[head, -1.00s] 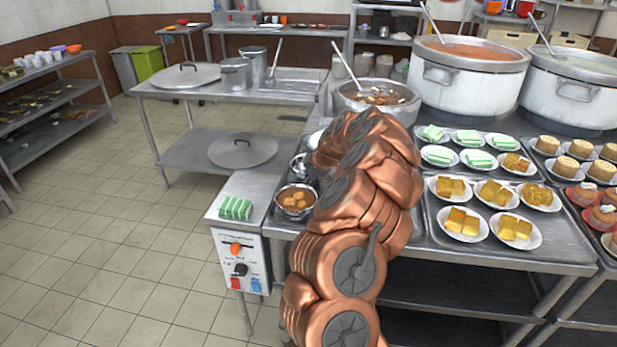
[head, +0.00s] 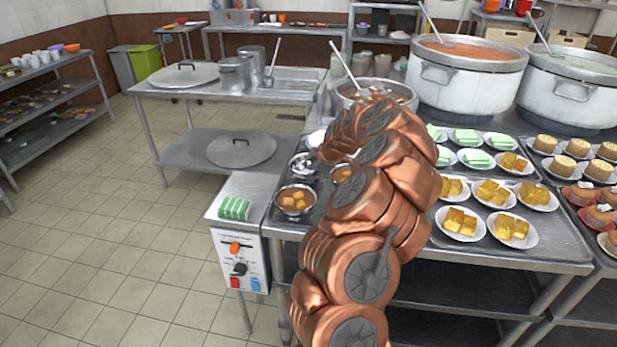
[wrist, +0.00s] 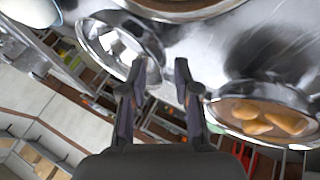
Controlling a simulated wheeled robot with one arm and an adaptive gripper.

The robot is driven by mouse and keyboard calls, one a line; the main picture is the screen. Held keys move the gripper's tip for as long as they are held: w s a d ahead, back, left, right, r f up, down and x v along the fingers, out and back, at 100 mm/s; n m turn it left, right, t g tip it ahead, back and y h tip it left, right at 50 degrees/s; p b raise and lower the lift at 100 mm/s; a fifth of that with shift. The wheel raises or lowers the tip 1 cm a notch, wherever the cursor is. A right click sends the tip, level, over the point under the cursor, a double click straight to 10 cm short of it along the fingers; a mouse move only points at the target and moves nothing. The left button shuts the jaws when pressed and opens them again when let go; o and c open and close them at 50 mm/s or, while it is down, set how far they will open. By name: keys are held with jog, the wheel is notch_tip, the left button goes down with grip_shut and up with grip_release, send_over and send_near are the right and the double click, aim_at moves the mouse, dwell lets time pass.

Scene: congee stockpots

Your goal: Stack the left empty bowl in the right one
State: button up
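A shiny empty metal bowl (head: 303,166) stands at the back left of the tray on the counter, beside my arm. In the wrist view an empty metal bowl (wrist: 108,42) lies at the upper left, with its rim close to the left finger. My gripper (wrist: 154,75) has its fingers apart, with nothing clearly held between them. Whether a finger touches the bowl I cannot tell. My arm hides the gripper in the head view. A second empty bowl cannot be made out; my arm covers part of the tray.
A metal bowl with food pieces (head: 295,200) stands in front of the empty bowl; another filled bowl (head: 341,172) shows beside my arm. A filled bowl (wrist: 262,115) is right of my fingers in the wrist view. Plates of yellow cakes (head: 461,222) and a large pot (head: 465,85) stand right.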

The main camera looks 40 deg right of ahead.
jog(key=shift+b+v, duration=0.35)
jog(key=shift+v, duration=1.5)
